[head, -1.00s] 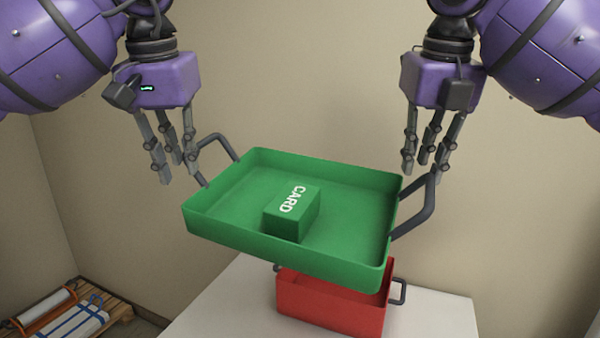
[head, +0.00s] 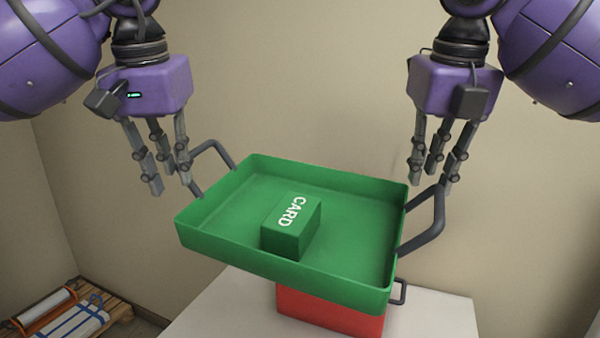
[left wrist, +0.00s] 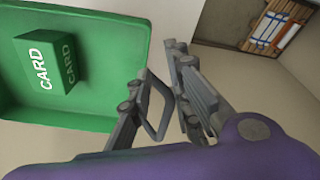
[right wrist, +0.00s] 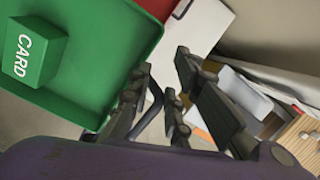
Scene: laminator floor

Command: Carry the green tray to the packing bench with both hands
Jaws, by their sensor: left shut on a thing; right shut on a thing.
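The green tray (head: 345,275) is held in the air by its two grey side handles, slightly tilted in the head view. A green box marked CARD (head: 290,225) sits inside it, near the middle. My left gripper (head: 170,183) is shut on the tray's left handle (head: 213,147); the left wrist view shows this handle (left wrist: 160,120) between the fingers. My right gripper (head: 430,183) is shut on the right handle (head: 432,232), which is partly hidden by the fingers in the right wrist view. I cannot tell which surface is the packing bench.
A red tray (head: 328,312) stands on a white table (head: 440,315) below and behind the green tray, which partly hides it. A wooden pallet with wrapped goods (head: 75,312) lies at the lower left. The right wrist view shows cartons and papers (right wrist: 250,95) at the right.

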